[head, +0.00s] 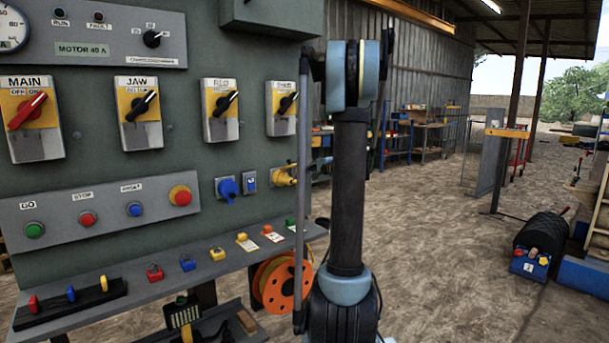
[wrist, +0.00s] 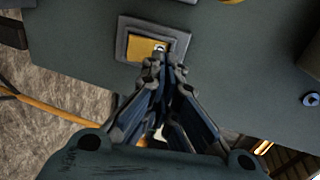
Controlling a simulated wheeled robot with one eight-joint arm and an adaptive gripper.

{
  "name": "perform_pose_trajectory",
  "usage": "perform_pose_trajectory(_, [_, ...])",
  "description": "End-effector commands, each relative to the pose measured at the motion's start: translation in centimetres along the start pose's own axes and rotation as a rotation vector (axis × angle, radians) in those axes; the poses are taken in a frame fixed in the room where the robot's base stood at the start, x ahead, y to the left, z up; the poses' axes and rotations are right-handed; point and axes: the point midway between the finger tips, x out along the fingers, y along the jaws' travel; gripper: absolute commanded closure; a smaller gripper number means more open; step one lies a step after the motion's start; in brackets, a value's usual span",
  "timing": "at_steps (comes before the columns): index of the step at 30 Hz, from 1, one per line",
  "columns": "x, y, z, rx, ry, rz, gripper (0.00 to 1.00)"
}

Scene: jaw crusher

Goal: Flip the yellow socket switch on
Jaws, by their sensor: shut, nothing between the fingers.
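The yellow socket switch (wrist: 146,46) shows in the wrist view as a yellow rocker in a dark square frame, with a small white mark by its right part. My gripper (wrist: 164,66) is shut and empty, with its fingertips at the lower right edge of the rocker. The tips cover part of the switch, and I cannot tell whether they touch it. In the head view the yellow socket (head: 284,177) is on the panel's right side. My arm stands in front of the panel's right edge there, and I cannot make out the switch or my gripper.
A blue socket (head: 228,188) and its blue switch (head: 250,179) sit left of the yellow socket. Rotary switches line the panel above. A shelf (head: 190,268) with small coloured parts juts out below, with an orange cable reel (head: 283,284) underneath. Open ground lies to the right.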

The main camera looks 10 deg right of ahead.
Motion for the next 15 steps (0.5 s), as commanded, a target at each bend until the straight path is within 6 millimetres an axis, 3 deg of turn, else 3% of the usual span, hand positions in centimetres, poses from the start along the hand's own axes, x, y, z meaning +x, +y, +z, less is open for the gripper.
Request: perform_pose_trajectory(15, [-7.9, -2.4, 0.4, -0.001, -0.006, 0.000, 1.00])
